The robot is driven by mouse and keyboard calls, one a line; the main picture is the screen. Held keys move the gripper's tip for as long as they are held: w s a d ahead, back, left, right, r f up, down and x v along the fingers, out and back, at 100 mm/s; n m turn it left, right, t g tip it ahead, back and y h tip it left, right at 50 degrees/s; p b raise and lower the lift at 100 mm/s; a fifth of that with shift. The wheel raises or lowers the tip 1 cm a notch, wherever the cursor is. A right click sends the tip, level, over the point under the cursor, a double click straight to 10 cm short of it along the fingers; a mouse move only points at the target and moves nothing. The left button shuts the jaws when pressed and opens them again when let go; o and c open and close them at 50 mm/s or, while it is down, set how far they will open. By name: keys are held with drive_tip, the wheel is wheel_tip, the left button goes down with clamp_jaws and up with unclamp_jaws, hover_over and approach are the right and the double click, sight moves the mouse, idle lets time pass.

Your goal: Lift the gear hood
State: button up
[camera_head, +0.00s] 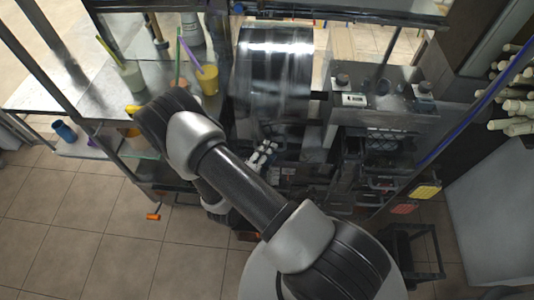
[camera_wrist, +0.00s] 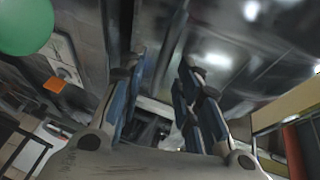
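The gear hood (camera_head: 275,75) appears to be the shiny, curved metal cover at the upper middle of the head view. It looks lowered over the machine. In the wrist view, a broad reflective metal surface (camera_wrist: 235,40) fills the top beyond the fingers; it may be the same hood. My gripper (camera_wrist: 160,85) points up towards this metal. Its two blue-padded fingers are spread apart with nothing visible between them. In the head view, my arm crosses the middle and hides much of the wrist; the gripper is hard to make out below the hood. I cannot tell whether the fingers touch the metal.
A metal counter at left holds a yellow cup (camera_head: 207,80) and a pale drink cup (camera_head: 131,75) with straws. Pale cane stalks (camera_head: 515,105) lie at far right.

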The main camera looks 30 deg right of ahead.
drive_tip(key=shift+c, duration=0.5)
clamp_jaws()
